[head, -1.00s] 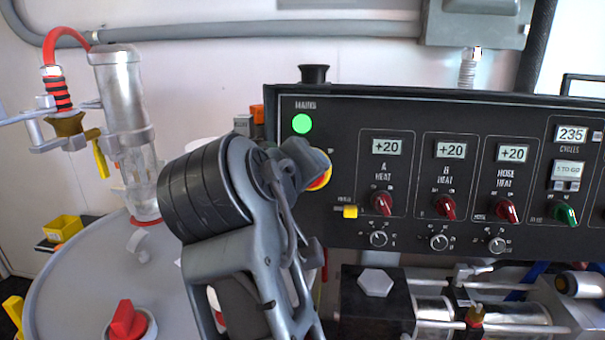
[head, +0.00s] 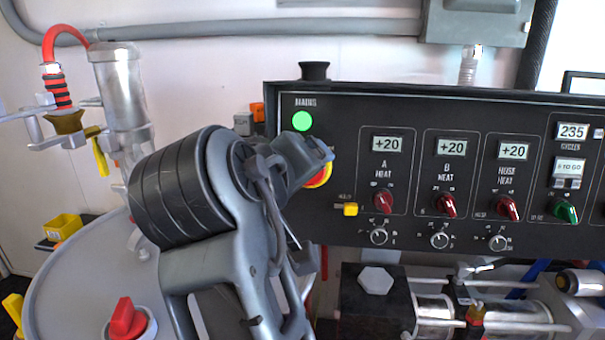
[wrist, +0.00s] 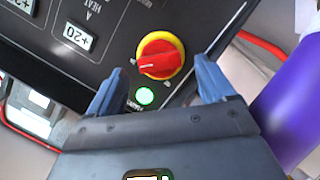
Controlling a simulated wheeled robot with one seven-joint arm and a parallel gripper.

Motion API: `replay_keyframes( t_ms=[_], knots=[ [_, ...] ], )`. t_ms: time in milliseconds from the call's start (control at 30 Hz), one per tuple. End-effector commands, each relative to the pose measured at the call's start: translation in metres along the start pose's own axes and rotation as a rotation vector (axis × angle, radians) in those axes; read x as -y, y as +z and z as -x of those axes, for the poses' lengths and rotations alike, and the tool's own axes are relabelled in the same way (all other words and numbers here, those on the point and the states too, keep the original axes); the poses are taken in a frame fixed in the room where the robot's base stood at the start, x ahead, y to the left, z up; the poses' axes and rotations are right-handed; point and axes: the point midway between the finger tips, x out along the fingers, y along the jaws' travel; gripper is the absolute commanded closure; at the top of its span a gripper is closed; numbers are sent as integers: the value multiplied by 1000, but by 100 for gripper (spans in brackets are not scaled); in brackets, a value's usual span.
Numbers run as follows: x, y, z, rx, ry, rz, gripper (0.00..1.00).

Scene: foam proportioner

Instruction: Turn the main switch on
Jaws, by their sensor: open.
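The main switch is a red rotary knob on a yellow disc. In the head view its lower right part (head: 320,176) shows beside my gripper, which hides the rest. In the wrist view the whole knob (wrist: 160,57) shows, its grip bar lying nearly level across the picture. My gripper (wrist: 158,66) is open, one finger on each side of the knob in that picture; it holds nothing, and I cannot tell any contact. In the head view my gripper (head: 314,153) is in front of the panel. The green mains lamp (head: 302,121) is lit; it also shows in the wrist view (wrist: 144,96).
The black control panel (head: 345,108) carries red heat knobs (head: 445,204), a yellow switch (head: 350,209) and lit displays. A drum (head: 70,290) with a red-handled valve (head: 126,318) stands at left. Pump parts (head: 376,280) lie below the panel.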

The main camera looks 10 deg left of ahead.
Motion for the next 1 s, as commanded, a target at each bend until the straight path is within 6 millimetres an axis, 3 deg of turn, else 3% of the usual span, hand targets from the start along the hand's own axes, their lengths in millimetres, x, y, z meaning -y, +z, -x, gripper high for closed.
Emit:
replay_keyframes(
  t_ms=[200, 433, 800, 867, 1000],
  knots=[
    [1, 0, 36, -3, 0, -2, 17],
    [0, 1, 55, 0, 0, -1, 17],
    [2, 4, 54, 0, 0, 3, 17],
    [5, 11, 48, -4, -1, 10, 17],
    [18, 46, 26, -27, -7, 36, 17]
  ],
)
